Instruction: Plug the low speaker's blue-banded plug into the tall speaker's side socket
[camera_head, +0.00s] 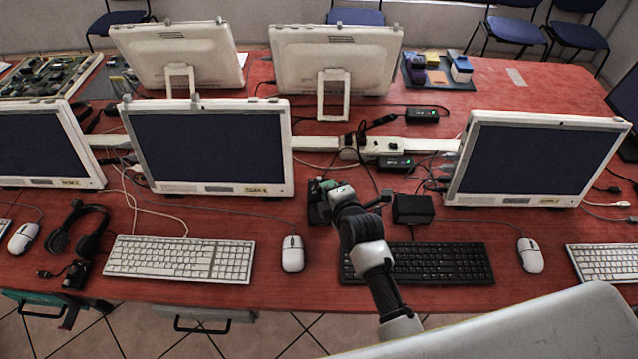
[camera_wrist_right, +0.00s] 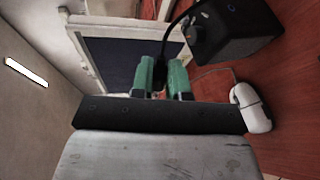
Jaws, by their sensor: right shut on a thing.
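My right gripper (camera_head: 330,187) reaches in over the black keyboard, between two dark boxes. A dark upright box, seemingly the tall speaker (camera_head: 316,207), stands at its left, partly covered by it. A lower black box, seemingly the low speaker (camera_head: 412,208), stands to its right. In the right wrist view the green fingers of the gripper (camera_wrist_right: 164,75) are shut on a small dark thing, seemingly a plug, with a black cable (camera_wrist_right: 177,22) curving up from it. No blue band shows. A black box with a round knob (camera_wrist_right: 235,30) is beside the fingers, apart from them; I cannot tell which speaker. My left gripper is out of view.
A monitor (camera_head: 208,147) stands behind left and another (camera_head: 525,160) behind right. A white power rail (camera_head: 315,143) with cables and small adapters runs behind. The black keyboard (camera_head: 440,262) lies under my arm, a white mouse (camera_head: 292,254) left of it. Red table shows bare around the mouse.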

